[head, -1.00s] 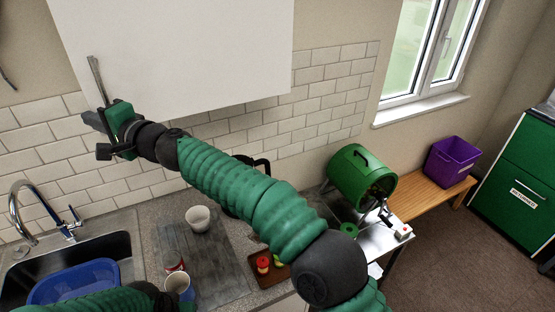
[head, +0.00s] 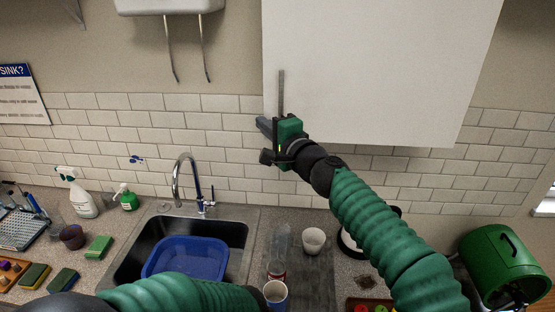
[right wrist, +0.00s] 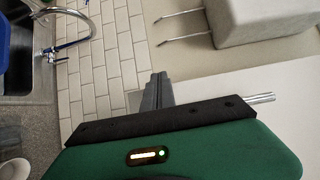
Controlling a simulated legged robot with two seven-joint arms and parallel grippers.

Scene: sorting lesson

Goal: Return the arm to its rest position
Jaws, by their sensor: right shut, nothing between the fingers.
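My right arm (head: 385,235), with a ribbed green sleeve, reaches from the lower right up to the white wall cabinet (head: 385,65). Its green and black gripper (head: 264,139) is raised near the cabinet's lower left corner, just below the upright metal handle (head: 282,90). I cannot tell whether it touches the handle. The right gripper is shut and empty; in the right wrist view its dark fingers (right wrist: 156,92) show beyond the green housing. My left arm (head: 180,297) crosses the bottom edge by the sink; its jaws do not show.
A sink with a blue tub (head: 186,258) and a tap (head: 178,180) lie left of centre. Sponges and bottles are left; a green drum (head: 500,262) is right.

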